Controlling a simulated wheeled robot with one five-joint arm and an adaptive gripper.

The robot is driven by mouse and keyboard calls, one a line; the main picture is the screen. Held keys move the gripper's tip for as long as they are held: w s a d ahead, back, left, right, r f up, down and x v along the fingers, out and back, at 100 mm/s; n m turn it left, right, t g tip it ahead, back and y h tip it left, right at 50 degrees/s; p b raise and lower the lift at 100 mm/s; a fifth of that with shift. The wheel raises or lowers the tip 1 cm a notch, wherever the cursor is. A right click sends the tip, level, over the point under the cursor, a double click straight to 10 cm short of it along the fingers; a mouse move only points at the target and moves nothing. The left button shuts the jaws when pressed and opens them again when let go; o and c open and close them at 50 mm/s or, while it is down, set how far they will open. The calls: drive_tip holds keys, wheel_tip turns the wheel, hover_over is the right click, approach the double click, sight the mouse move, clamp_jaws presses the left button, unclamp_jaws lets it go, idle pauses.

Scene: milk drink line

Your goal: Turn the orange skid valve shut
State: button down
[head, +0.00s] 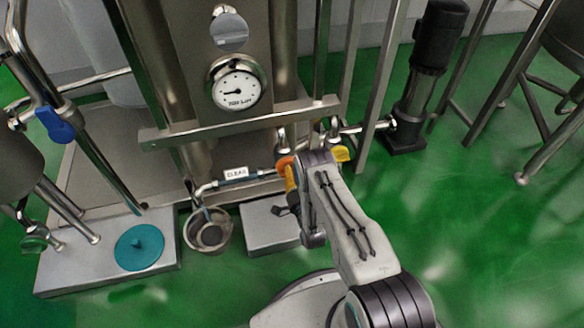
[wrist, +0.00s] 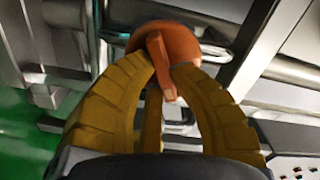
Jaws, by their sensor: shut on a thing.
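The orange skid valve (wrist: 178,36) shows close up at the top middle of the wrist view, with a rounded orange body and a narrow bar-like handle (wrist: 158,62) pointing toward me. My gripper (wrist: 165,76) has its two yellow ribbed fingers closed on this handle, one on each side. In the head view, a small part of the orange valve (head: 284,162) shows low on the skid's front, right of the clear pipe section. My gripper (head: 290,178) is at it, and my arm hides much of the area.
A yellow handle (head: 341,154) sits just right of my wrist. A metal bucket (head: 192,236) stands under the pipe end, left of a grey block (head: 262,238). A dial gauge (head: 238,86) is above. A blue valve handle (head: 54,124) is at far left. Green floor is open at right.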

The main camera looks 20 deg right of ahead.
drive_tip(key=m+p, duration=0.2)
drive_tip(key=m, duration=0.3)
drive_tip(key=shift+a+p, duration=0.15)
drive_tip(key=shift+p, duration=0.2)
drive_tip(key=shift+w+m, duration=0.1)
drive_tip(key=shift+m, duration=0.2)
drive_tip(key=c, duration=1.1)
unclamp_jaws()
drive_tip(key=shift+f, duration=0.15)
wheel_tip(320, 180, up, 10)
drive_tip(key=shift+f, duration=0.15)
drive_tip(key=shift+r, duration=0.25)
drive_tip(key=shift+f, duration=0.1)
